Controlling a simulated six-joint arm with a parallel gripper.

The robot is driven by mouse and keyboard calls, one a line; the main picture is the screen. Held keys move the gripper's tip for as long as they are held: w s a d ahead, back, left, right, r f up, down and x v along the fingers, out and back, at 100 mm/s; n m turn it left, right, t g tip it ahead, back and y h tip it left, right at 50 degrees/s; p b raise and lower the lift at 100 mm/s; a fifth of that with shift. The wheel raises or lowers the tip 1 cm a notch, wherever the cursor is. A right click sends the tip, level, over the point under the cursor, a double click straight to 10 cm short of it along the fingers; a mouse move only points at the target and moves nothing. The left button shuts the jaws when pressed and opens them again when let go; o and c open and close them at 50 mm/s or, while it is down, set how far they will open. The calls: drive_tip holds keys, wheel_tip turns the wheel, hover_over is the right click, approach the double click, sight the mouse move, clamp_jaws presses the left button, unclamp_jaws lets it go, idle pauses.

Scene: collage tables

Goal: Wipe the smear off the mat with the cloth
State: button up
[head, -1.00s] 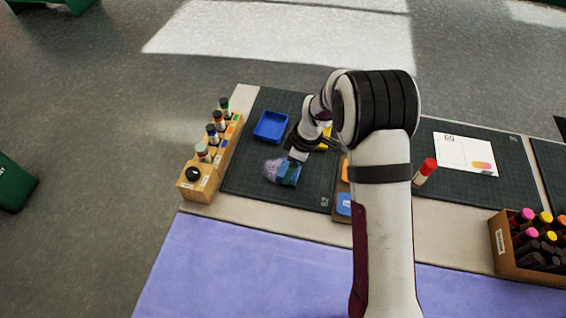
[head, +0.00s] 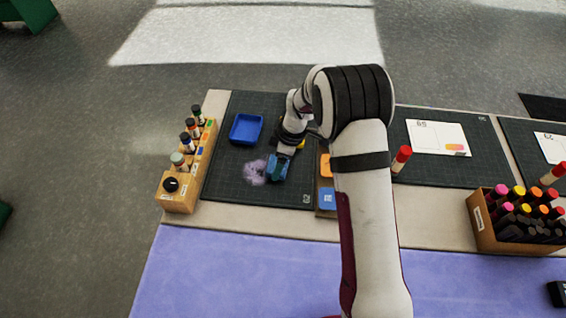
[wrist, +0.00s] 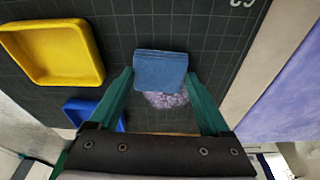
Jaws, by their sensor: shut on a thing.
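The purple smear (head: 256,173) lies on the dark gridded mat (head: 225,185), left of the cloth in the head view. My gripper (wrist: 159,78) is shut on the folded blue cloth (wrist: 160,68), which sits between its green fingers. The cloth (head: 277,168) is beside the smear's right side in the head view. In the wrist view the smear (wrist: 167,100) shows just below the cloth, between the fingers, and the cloth may hide part of it. I cannot tell whether the cloth presses on the mat.
A blue tray (head: 233,130) stands on the mat behind the smear. A yellow tray (wrist: 95,62) is near the gripper, mostly hidden by my arm in the head view. A wooden rack of bottles (head: 178,200) borders the mat's left; orange and blue cards (head: 327,198) lie right.

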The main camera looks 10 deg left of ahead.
drive_tip(key=shift+s+a, duration=0.1)
drive_tip(key=shift+a, duration=4.8)
drive_tip(key=shift+w, duration=0.75)
drive_tip(key=shift+w+d, duration=0.15)
drive_tip(key=shift+d, duration=5.45)
drive_tip(key=v, duration=0.2)
drive_tip(key=a+v, duration=0.1)
drive_tip(key=v, duration=0.2)
drive_tip(key=shift+a+r, duration=0.1)
